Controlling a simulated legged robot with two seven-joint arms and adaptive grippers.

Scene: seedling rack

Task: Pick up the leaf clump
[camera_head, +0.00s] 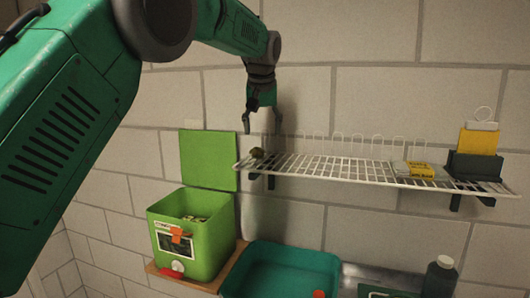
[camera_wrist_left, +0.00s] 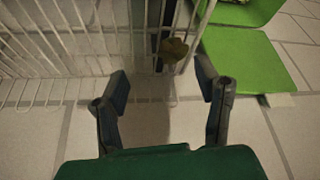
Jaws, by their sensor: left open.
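The leaf clump (camera_head: 257,153) is a small dark olive-brown lump at the left end of the white wire rack (camera_head: 330,170). In the left wrist view the leaf clump (camera_wrist_left: 174,48) lies near the rack's end, ahead of the fingers and a little right of centre. My left gripper (camera_head: 262,125) hangs above the rack's left end, pointing down, open and empty. In the left wrist view its two fingers (camera_wrist_left: 165,88) stand wide apart, with the leaf clump beyond their tips. My right gripper is not in view.
A green bin (camera_head: 190,240) with its lid (camera_head: 208,160) raised stands below left of the rack. A teal basin (camera_head: 280,272) and a dark bottle (camera_head: 440,277) are below. A yellow packet (camera_head: 420,169) and a dark holder with a yellow card (camera_head: 478,142) sit at the rack's right.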

